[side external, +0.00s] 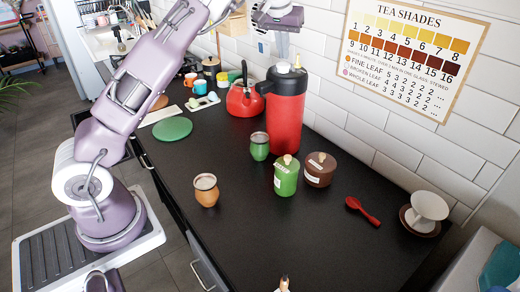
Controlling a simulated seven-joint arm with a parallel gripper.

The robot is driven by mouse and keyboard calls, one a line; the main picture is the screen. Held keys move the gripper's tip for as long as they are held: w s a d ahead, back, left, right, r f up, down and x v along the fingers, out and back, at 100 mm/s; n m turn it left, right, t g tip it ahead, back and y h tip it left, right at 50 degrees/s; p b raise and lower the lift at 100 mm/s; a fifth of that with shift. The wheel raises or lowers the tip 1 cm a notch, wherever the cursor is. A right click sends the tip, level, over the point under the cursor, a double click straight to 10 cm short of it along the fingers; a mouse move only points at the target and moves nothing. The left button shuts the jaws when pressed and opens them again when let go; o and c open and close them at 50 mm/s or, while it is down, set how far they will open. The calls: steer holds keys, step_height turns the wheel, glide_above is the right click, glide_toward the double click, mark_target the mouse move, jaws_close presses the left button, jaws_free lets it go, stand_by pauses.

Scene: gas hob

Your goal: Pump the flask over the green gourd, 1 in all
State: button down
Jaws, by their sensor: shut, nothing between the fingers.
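The flask (285,118) is a tall red cylinder with a dark top and a pale pump knob, standing upright on the dark counter. Its spout juts to the left from the top. The green gourd (260,147) is a small cup standing upright at the flask's lower left, roughly below the spout. Its contents are too small to tell. My gripper (281,46) is shut and empty, above the flask's top. Whether it touches the knob I cannot tell from this angle.
An orange gourd (206,191), a lidded green canister (286,178) and a brown canister (319,171) stand in front. A red kettle (244,100) is behind left. A red spoon (362,211) and a white dripper (428,210) are at right. The front counter is mostly clear.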

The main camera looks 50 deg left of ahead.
steer(key=shift+f, duration=1.2)
steer(key=shift+r, duration=1.2)
step_height(320, 180, up, 6)
